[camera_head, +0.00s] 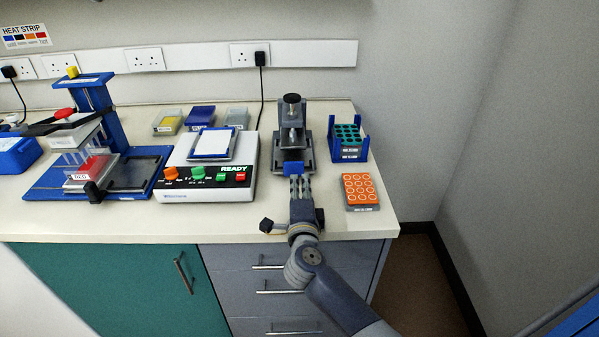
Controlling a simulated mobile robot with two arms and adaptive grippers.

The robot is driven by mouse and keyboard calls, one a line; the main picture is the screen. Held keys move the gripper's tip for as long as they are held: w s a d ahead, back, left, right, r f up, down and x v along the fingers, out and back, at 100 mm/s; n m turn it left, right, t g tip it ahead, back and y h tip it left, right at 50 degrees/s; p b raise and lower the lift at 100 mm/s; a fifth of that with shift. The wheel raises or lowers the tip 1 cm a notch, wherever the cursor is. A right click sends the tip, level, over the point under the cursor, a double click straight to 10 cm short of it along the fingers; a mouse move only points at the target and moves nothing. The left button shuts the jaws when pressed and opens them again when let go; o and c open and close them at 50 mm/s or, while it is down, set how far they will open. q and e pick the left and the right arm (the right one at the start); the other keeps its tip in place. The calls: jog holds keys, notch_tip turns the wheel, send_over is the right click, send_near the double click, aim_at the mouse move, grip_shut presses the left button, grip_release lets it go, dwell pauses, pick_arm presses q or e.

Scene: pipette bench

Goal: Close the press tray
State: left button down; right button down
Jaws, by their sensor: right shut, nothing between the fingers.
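The press (291,114) stands upright on the bench, grey with a black knob on top. Its grey tray (307,158) lies low at the front, and a blue piece (293,168) sits at the tray's front edge. My right gripper (299,179) is shut and empty, directly in front of the blue piece. I cannot tell whether its fingertips touch it. My right gripper and arm hide part of the bench edge in front of the press. My left gripper is not in view.
A control box (248,162) showing READY stands close to the left of the press. A blue rack (334,137) with green tubes stands close to its right. An orange rack (361,191) lies nearer the front right. A blue pipetting stand (103,105) is at the left.

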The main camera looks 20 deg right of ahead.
aim_at(299, 164)
jog(key=shift+x, duration=2.25)
jog(key=shift+x, duration=1.55)
jog(key=shift+r, duration=0.15)
jog(key=shift+p, duration=0.3)
